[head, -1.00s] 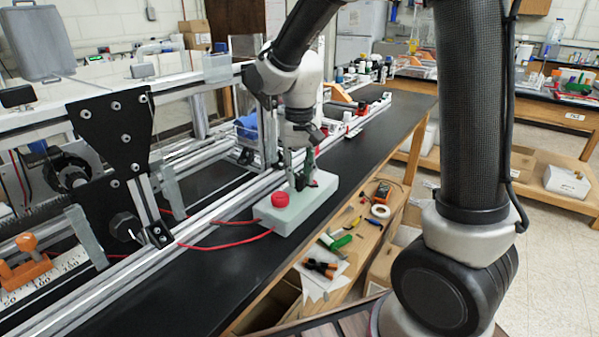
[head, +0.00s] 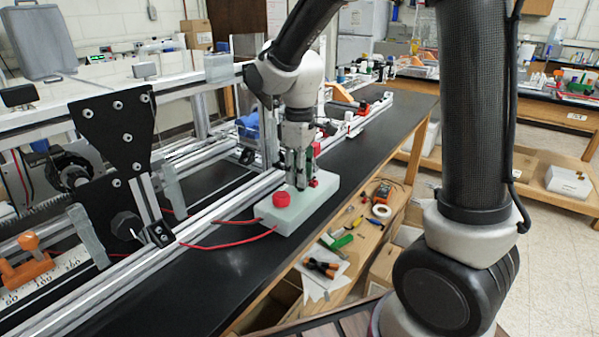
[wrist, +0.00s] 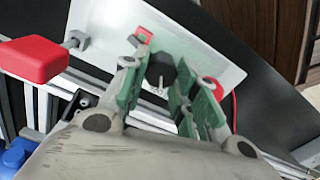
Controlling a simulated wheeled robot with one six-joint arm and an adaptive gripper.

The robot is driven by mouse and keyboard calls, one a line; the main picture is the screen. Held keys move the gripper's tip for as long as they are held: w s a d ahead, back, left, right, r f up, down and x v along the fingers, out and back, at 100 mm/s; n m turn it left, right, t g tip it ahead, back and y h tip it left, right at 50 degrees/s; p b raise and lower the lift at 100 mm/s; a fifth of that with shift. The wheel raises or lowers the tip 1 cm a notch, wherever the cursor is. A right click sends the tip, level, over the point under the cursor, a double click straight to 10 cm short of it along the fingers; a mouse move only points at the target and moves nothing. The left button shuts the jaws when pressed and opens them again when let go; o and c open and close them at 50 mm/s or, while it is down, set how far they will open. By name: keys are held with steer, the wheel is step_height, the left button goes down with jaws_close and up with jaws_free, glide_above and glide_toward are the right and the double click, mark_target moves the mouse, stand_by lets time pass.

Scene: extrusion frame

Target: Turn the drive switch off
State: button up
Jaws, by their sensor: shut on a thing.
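The drive switch is a black knob (wrist: 160,75) with a white pointer line, standing on a pale grey-green box (head: 290,218) on the black bench. My gripper (head: 300,184) points down over the box. In the wrist view its green-padded fingers (wrist: 162,68) are shut on the knob, one on each side. The knob is hidden by the fingers in the head view. A small red part (wrist: 144,35) sits beside the fingers. A round red button (head: 282,199) stands on the box's near left part, apart from the fingers.
An aluminium extrusion frame (head: 215,213) runs along the box's left side, with a black plate (head: 115,135) nearer. A red cable (head: 228,244) leaves the box to the left. A red block (wrist: 35,60) shows in the wrist view. The black bench (head: 225,270) is clear in front.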

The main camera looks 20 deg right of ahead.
steer(key=shift+n, duration=1.5)
steer(key=o, duration=1)
step_height(320, 180, up, 12)
